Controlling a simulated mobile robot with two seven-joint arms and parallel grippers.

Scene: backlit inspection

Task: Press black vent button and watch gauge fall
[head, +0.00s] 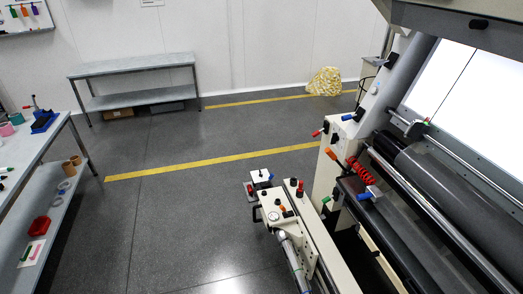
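A small cream control panel (270,204) sits low in the middle right of the head view, at the end of a cream machine rail. A small round white-faced gauge (274,216) is on it; its needle is too small to read. Several small black knobs or buttons are on and around the panel, one of them near the gauge (288,214). I cannot tell which is the vent button or whether any is pressed. Neither of my grippers shows in this view.
A large machine with dark rollers (440,190) and a bright lit panel (475,85) fills the right. A workbench (40,142) stands at left, a grey table (135,68) at the back wall. The grey floor with yellow lines (200,162) is clear between them.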

